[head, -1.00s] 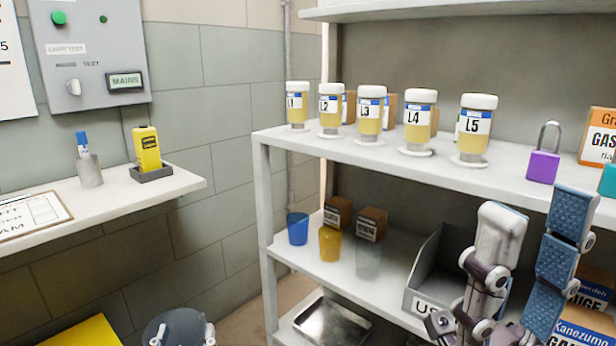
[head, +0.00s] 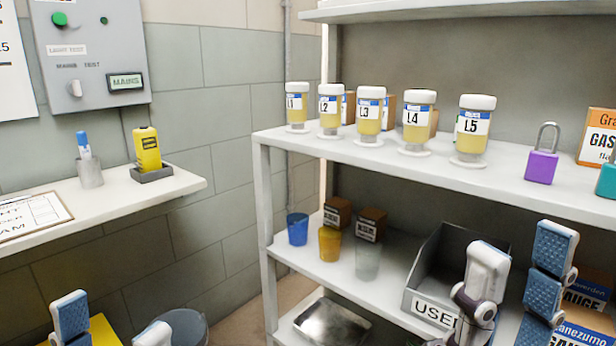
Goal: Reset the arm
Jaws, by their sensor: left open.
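My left gripper (head: 112,326) is at the bottom left edge of the head view, in front of the wall shelf and a yellow surface. Its two blue-and-white fingers stand apart with nothing between them; the rest is cut off by the frame. My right gripper (head: 521,250) is at the lower right, in front of the shelving unit. Its two fingers point up and are spread apart, with blue ribbed pads showing on the right one. No object shows between them. Its base is below the frame.
The shelving unit (head: 400,160) holds several yellow-filled jars and a purple padlock (head: 541,166). A grey bin (head: 428,306) is close behind my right gripper. Cups (head: 297,229) stand on the middle shelf. The left wall shelf (head: 110,205) holds a yellow device (head: 147,148).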

